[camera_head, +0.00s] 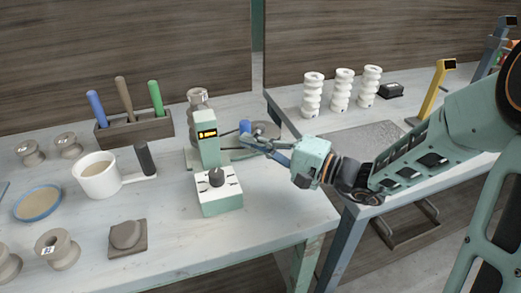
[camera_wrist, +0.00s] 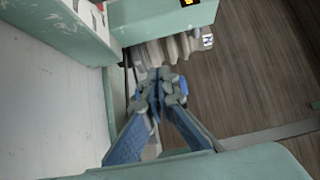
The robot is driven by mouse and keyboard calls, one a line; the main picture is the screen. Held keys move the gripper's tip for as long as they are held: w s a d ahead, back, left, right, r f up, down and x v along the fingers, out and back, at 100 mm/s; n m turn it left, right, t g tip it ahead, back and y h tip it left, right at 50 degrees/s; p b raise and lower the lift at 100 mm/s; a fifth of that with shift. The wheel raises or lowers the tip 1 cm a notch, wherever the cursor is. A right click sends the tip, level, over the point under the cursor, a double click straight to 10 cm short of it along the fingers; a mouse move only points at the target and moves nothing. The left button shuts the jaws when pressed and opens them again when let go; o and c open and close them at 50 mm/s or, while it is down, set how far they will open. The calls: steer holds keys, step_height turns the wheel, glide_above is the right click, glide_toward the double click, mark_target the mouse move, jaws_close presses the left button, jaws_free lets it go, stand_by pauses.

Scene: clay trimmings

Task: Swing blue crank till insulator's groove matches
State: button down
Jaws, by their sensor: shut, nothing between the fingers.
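The green machine (camera_head: 206,138) with a lit yellow display stands mid-bench. A grey clay insulator (camera_head: 198,100) with ribs stands behind it, partly hidden; its ribbed side also shows in the wrist view (camera_wrist: 172,50). The crank's blue handle (camera_head: 245,127) sticks up right of the machine, at my fingertips. My gripper (camera_head: 244,139) comes in from the right, its fingers closed together with nothing between them. In the wrist view the fingertips (camera_wrist: 157,88) are below the insulator, with blue handle (camera_wrist: 183,86) partly hidden behind them. I cannot tell whether they touch it or whether the groove matches.
A control box (camera_head: 220,200) with a dark knob stands in front of the machine. A white mug (camera_head: 97,178), a tool rack (camera_head: 134,130) and several clay spools stand left. White insulators (camera_head: 342,90) stand on the right table. The bench front right of the box is clear.

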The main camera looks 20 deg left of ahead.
steer(key=shift+a, duration=0.35)
stand_by(0.5)
